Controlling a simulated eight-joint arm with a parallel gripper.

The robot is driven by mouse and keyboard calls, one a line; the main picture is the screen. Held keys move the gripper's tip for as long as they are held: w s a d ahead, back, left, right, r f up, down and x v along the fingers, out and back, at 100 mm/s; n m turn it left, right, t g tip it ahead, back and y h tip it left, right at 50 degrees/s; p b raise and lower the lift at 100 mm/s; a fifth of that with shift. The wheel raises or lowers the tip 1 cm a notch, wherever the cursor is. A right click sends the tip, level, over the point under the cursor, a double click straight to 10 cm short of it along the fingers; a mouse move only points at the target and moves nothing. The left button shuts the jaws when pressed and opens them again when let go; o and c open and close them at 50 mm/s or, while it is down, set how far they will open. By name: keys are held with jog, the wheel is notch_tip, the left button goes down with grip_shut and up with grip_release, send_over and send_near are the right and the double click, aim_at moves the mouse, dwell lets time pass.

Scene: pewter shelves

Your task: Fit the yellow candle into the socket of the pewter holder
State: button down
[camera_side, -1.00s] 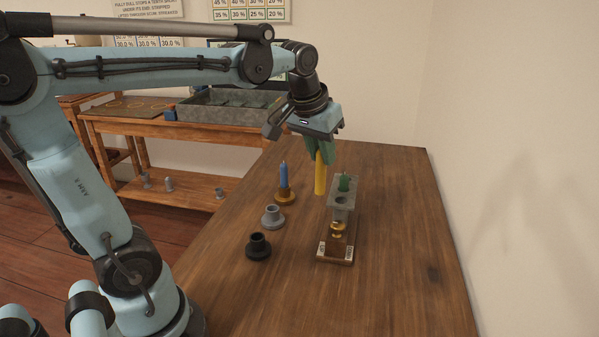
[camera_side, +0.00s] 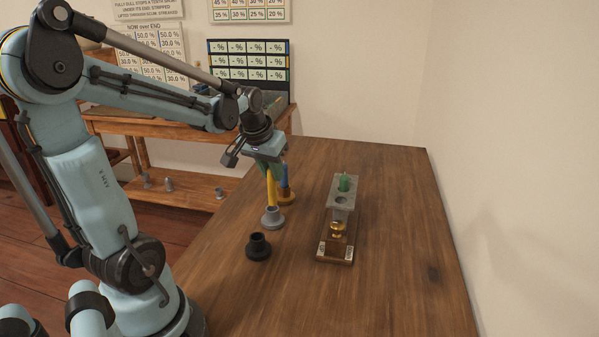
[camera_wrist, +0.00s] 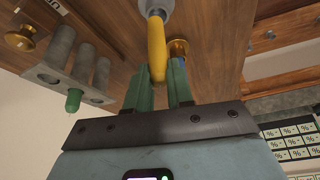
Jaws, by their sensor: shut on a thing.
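My gripper (camera_side: 271,168) is shut on the yellow candle (camera_side: 271,190), which hangs nearly upright, its lower end down. The pewter holder (camera_side: 273,219), a grey socket on a round base, stands on the table directly below it. The candle's lower end meets the holder's rim in the side view; I cannot tell whether it is inside the socket or just above. In the wrist view, the candle (camera_wrist: 157,48) runs from between my green fingers (camera_wrist: 160,70) to the grey holder (camera_wrist: 157,8) at the top edge.
A blue candle (camera_side: 284,176) stands in a brass holder (camera_side: 286,196) close behind. A black holder (camera_side: 258,247) stands in front. To the right is a grey rack (camera_side: 342,192) with a green candle (camera_side: 344,182). The table's right side is clear.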

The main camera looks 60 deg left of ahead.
aim_at(271, 184)
jog(key=shift+a+f, duration=0.3)
jog(key=shift+f, duration=1.85)
jog(key=shift+f, duration=0.1)
jog(key=c, duration=1)
grip_release()
jog(key=v, duration=1.1)
jog(key=d+f+m+t+h, duration=0.1)
jog(key=d+f+m, duration=0.1)
jog(key=d, duration=0.7)
jog(key=d+f+m+t+h, duration=0.1)
jog(key=d+f+m+t, duration=0.1)
jog(key=d, duration=0.7)
jog(key=shift+w+d+f+m, duration=0.3)
jog(key=shift+f+m, duration=0.2)
jog(key=shift+m, duration=0.7)
